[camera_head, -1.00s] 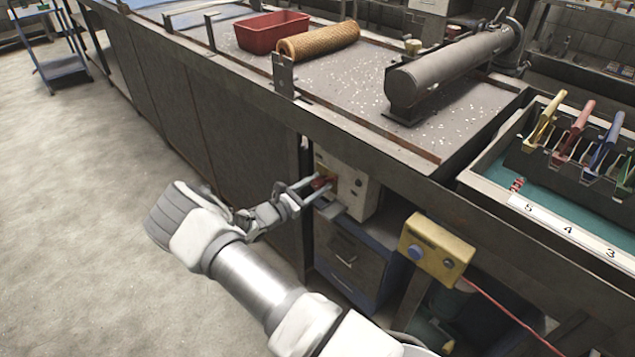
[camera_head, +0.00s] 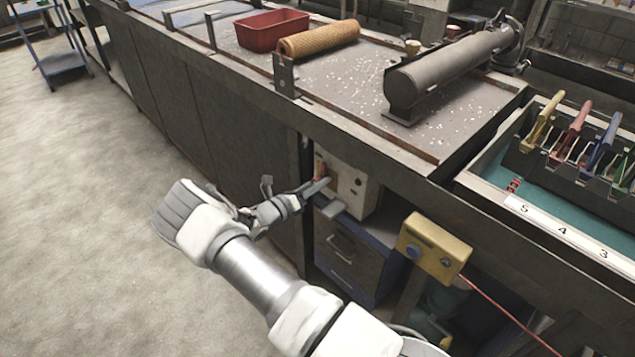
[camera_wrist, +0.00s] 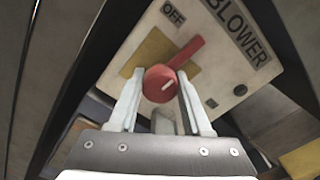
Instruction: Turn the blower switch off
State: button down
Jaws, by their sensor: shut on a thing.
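The blower switch is a red knob with a lever (camera_wrist: 162,82) on a yellow plate. In the wrist view its lever points up and right, to the right of the OFF label (camera_wrist: 173,13). The knob sits on a pale control box (camera_wrist: 222,65) marked BLOWER. My gripper (camera_wrist: 160,92) is shut on the knob, with one pale finger on each side of it. In the head view, my gripper (camera_head: 318,186) reaches the left part of the box (camera_head: 350,190), under the bench edge. There the knob is mostly hidden by the fingers.
The bench rim (camera_head: 375,135) overhangs the box. Drawers (camera_head: 350,258) are below. Open floor (camera_head: 85,200) lies to the left.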

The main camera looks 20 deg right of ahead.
jog(key=shift+n, duration=0.4)
jog(key=shift+c, duration=1.7)
grip_release()
jog(key=shift+a, duration=0.1)
jog(key=p+v, duration=0.1)
jog(key=v, duration=1.6)
jog(key=shift+a+p, duration=0.2)
jog(key=shift+p, duration=0.15)
jog(key=shift+s, duration=0.1)
